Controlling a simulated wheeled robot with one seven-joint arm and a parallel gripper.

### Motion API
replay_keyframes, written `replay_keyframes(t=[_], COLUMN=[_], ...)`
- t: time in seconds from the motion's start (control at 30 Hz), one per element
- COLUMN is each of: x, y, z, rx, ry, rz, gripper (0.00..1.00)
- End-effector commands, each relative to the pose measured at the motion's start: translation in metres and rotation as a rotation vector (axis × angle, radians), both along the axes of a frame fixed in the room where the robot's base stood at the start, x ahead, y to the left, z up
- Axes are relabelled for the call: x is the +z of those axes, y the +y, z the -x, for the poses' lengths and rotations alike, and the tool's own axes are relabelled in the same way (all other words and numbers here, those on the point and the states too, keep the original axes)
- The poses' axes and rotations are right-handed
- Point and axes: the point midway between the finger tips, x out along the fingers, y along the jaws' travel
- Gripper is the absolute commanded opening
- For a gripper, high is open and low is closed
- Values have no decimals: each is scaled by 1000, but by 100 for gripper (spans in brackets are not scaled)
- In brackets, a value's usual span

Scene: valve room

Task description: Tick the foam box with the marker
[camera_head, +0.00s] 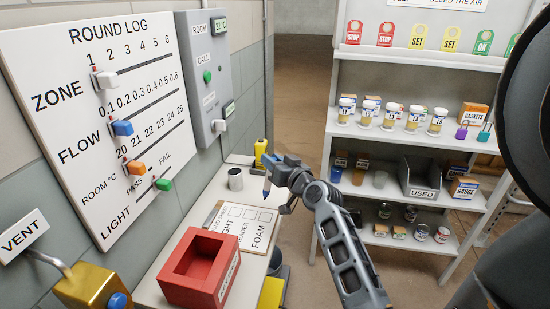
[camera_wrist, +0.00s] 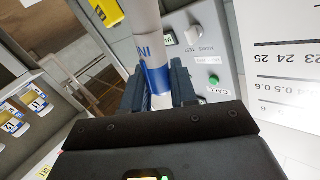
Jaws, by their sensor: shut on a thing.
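In the wrist view the marker (camera_wrist: 152,45) is a white barrel with a blue band, between the two dark fingers of my gripper (camera_wrist: 158,90). The clipboard sheet (camera_head: 244,226) lies on the shelf below, with a row of printed boxes and labels. The foam box (camera_head: 264,217) is at the right end of the row, by the word FOAM, and looks blank. The marker tip appears above the sheet's far right part, apart from it.
A red open tray (camera_head: 197,278) stands at the near left of the sheet. The Round Log board (camera_head: 85,180) and call box (camera_head: 205,85) are on the wall. A stocked rack (camera_head: 400,180) is to the right.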

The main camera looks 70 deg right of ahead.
Motion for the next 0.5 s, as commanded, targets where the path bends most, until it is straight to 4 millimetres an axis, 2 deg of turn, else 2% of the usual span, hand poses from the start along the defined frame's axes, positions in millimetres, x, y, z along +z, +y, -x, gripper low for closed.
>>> replay_keyframes(t=[0.13,0.5], x=[-18,-50], y=[0,0], z=[0,0], rx=[-1,0], ry=[0,-1], rz=[-2,-1], gripper=[0,0])
